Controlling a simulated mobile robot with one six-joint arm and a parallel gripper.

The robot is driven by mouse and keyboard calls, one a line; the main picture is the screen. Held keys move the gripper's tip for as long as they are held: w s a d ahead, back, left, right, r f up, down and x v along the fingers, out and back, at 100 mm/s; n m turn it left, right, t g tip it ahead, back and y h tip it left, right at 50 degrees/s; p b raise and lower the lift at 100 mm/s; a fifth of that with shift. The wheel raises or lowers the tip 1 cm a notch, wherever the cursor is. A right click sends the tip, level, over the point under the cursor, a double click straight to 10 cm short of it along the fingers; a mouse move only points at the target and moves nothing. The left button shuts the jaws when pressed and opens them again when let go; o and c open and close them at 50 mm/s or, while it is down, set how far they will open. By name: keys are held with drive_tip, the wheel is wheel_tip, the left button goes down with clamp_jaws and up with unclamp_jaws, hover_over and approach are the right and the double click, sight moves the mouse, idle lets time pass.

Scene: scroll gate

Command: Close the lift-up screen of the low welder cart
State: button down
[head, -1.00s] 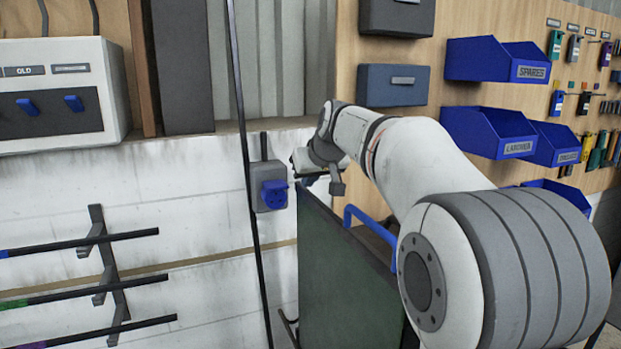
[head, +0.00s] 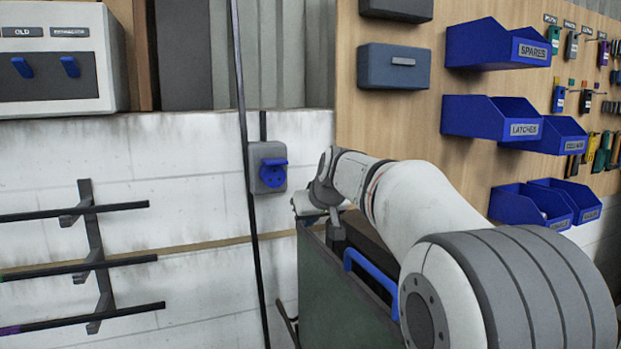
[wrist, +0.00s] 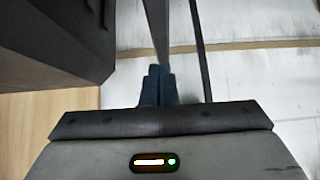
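The dark green screen (head: 340,295) of the welder cart stands upright in the lower middle of the head view, its top edge below the wall socket. My gripper (head: 318,207) is at the far upper corner of the screen, pointing down. In the wrist view my gripper's two blue-grey fingers (wrist: 157,86) are close together on a thin grey edge (wrist: 156,30), which seems to be the screen's top. The fingertips' contact is partly hidden. A blue bar handle (head: 371,277) is right of the screen; my arm hides much of the cart.
A grey socket box with a blue cover (head: 268,168) and a vertical dark pole (head: 246,150) are close behind the gripper. A rack with dark rods (head: 95,255) is at left. Blue bins (head: 495,48) hang at right. A dark box shape (wrist: 55,35) fills the wrist view's upper left.

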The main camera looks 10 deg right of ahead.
sight(323, 287)
wheel_tip(323, 287, down, 24)
drive_tip(key=b, duration=1.7)
drive_tip(key=shift+r, duration=0.15)
drive_tip(key=shift+f+b, duration=0.3)
drive_tip(key=shift+f, duration=0.25)
drive_tip(key=shift+s+f, duration=0.1)
wheel_tip(323, 287, up, 5)
drive_tip(key=p, duration=0.3)
drive_tip(key=v, duration=0.9)
drive_tip(key=shift+s+r+p, duration=0.3)
drive_tip(key=shift+s, duration=0.35)
drive_tip(key=s+f+m+g+h+p, duration=0.1)
drive_tip(key=s+f+g+p, duration=0.2)
drive_tip(key=s, duration=1)
drive_tip(key=s+f+m+g+p, duration=0.1)
drive_tip(key=s+f+g+p, duration=0.2)
drive_tip(key=s+f+p, duration=0.5)
drive_tip(key=s+f, duration=0.1)
drive_tip(key=s, duration=0.5)
drive_tip(key=shift+f+h, duration=0.25)
drive_tip(key=shift+h, duration=0.15)
